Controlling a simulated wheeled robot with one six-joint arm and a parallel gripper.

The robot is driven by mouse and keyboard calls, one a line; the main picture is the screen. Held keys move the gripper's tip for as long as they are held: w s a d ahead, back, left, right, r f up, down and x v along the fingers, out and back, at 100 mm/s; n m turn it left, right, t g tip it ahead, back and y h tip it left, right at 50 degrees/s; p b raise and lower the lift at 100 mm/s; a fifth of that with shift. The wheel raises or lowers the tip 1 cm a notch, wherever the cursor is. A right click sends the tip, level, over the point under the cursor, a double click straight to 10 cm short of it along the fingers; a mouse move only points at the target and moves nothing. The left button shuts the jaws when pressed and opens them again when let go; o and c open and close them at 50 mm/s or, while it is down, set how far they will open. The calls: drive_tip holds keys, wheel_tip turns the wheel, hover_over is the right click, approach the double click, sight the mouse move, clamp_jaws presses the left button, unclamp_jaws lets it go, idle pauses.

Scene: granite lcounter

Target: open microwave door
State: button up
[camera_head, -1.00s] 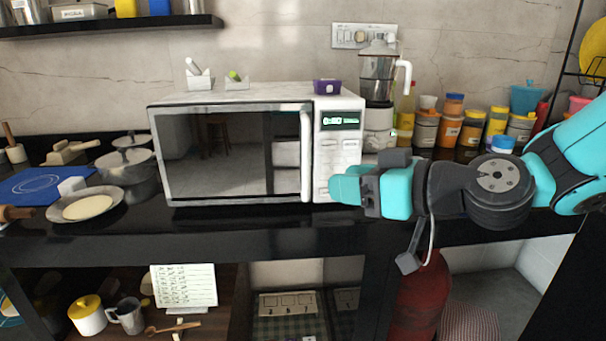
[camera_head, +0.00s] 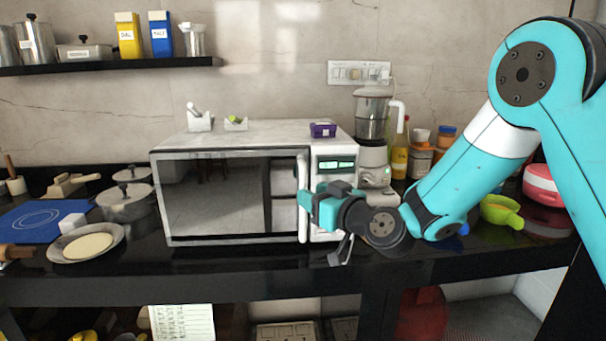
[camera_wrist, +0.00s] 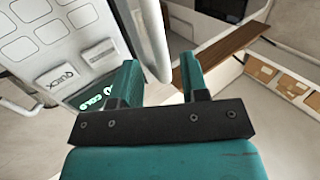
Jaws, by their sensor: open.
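The white microwave (camera_head: 250,132) stands on the black counter with its dark glass door (camera_head: 215,197) shut. Its vertical white handle (camera_head: 302,200) runs along the door's right edge, beside the control panel (camera_head: 336,163). My gripper (camera_head: 305,200) is at about the handle's mid-height, in front of the panel's left side. In the wrist view my gripper (camera_wrist: 162,78) is open, with one teal finger on each side of a gap. The handle (camera_wrist: 153,38) shows in that gap. I cannot tell whether either finger touches it.
A purple box (camera_head: 323,130) and small white holders sit on top of the microwave. A plate (camera_head: 62,250) and pots (camera_head: 127,203) are on the left. The counter strip before the door looks clear.

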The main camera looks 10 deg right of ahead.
drive_tip(key=shift+p+x, duration=0.6)
drive_tip(key=shift+x, duration=1.4)
clamp_jaws()
